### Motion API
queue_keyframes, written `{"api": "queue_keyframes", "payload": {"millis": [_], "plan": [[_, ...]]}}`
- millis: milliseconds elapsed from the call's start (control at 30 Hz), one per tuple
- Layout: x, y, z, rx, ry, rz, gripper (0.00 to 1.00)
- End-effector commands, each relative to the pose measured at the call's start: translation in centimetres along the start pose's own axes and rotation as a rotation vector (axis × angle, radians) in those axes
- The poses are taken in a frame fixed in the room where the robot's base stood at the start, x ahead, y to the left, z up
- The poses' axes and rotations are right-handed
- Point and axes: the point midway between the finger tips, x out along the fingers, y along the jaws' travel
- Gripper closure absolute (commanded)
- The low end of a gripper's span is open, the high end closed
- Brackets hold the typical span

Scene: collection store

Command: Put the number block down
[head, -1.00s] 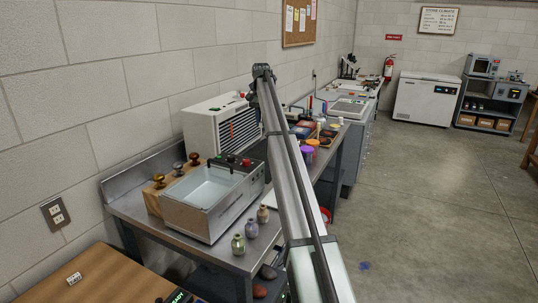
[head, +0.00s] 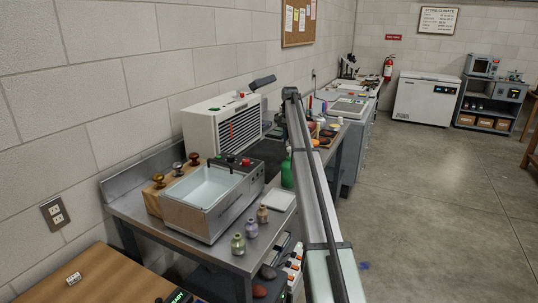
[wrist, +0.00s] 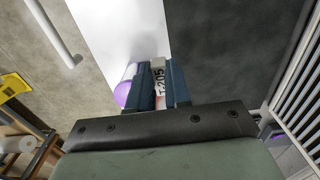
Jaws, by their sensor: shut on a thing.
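In the wrist view my gripper (wrist: 160,70) is shut on a small pale block with dark printed characters, the number block (wrist: 158,83). The block sits between the two blue-grey fingers, its printed face toward the camera. Beyond it are a white surface (wrist: 120,30) and a dark grey surface (wrist: 215,45); I cannot tell whether the block touches either. A round white thing with a purple part (wrist: 123,94) is just left of the fingers. In the head view my gripper and the held block cannot be made out.
In the head view a steel bench holds a water bath (head: 212,199), several small vases (head: 238,244), a green bottle (head: 287,172) and a white tile (head: 278,199). A white slatted unit (head: 222,125) stands behind. A small marked white piece (head: 74,278) lies on the wooden table (head: 105,272).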

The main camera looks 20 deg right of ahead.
Motion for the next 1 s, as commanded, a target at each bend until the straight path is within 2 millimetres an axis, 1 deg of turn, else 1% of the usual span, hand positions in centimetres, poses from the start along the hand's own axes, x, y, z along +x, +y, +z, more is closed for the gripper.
{"api": "queue_keyframes", "payload": {"millis": [267, 500, 667, 767, 900, 1000], "plan": [[3.0, 0.0, 0.1, 0.000, 0.000, 0.000, 1.00], [6.7, 0.0, 0.1, 0.000, 0.000, 0.000, 1.00], [7.7, 0.0, 0.0, 0.000, 0.001, 0.000, 1.00], [8.7, 0.0, 0.1, 0.000, 0.001, 0.000, 1.00], [10.5, 0.0, 0.1, 0.000, -0.001, 0.000, 1.00], [11.1, 0.0, 0.0, 0.000, 0.001, 0.000, 1.00]]}}
